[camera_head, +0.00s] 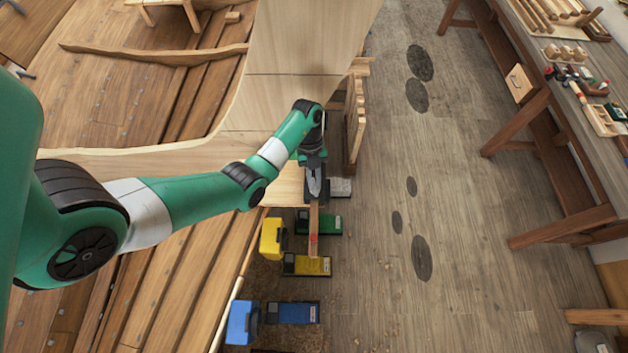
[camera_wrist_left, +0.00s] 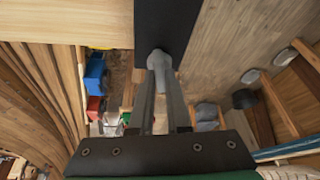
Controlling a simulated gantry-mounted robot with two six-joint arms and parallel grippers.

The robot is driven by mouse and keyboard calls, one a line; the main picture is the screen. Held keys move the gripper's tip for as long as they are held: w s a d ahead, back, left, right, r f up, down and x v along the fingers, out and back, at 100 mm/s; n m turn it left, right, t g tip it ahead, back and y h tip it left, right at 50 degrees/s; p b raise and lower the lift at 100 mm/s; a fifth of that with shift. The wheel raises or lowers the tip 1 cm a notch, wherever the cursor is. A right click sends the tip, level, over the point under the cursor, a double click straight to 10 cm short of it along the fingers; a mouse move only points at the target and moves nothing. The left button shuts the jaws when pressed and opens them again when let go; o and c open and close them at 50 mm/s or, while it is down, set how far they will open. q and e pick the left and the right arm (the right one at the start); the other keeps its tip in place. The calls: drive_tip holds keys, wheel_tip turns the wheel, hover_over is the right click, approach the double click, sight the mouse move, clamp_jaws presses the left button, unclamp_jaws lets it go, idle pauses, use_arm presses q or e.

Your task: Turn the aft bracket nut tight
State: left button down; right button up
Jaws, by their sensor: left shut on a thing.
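In the left wrist view, the fingers of my left gripper (camera_wrist_left: 161,72) are shut on a small grey rounded piece, which looks like the bracket nut (camera_wrist_left: 158,56). It sits against the edge of a flat black plate (camera_wrist_left: 166,22), which looks like the bracket. In the head view, my left gripper (camera_head: 315,190) points down beside the edge of the pale wooden hull. There the gripper hides the nut and bracket. I cannot tell how tight the nut is. My right gripper is in neither view.
A narrow wooden strip (camera_head: 313,238) stands just below the gripper. Yellow (camera_head: 271,238), green (camera_head: 318,224) and blue (camera_head: 242,322) pieces lie near the floor below. Hull planks fill the left. Open floor (camera_head: 455,200) lies to the right, then a workbench (camera_head: 568,85) with tools.

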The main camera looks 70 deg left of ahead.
use_arm(q)
drive_tip(key=shift+r, duration=0.1)
idle(0.3)
drive_tip(key=c, duration=0.9)
unclamp_jaws()
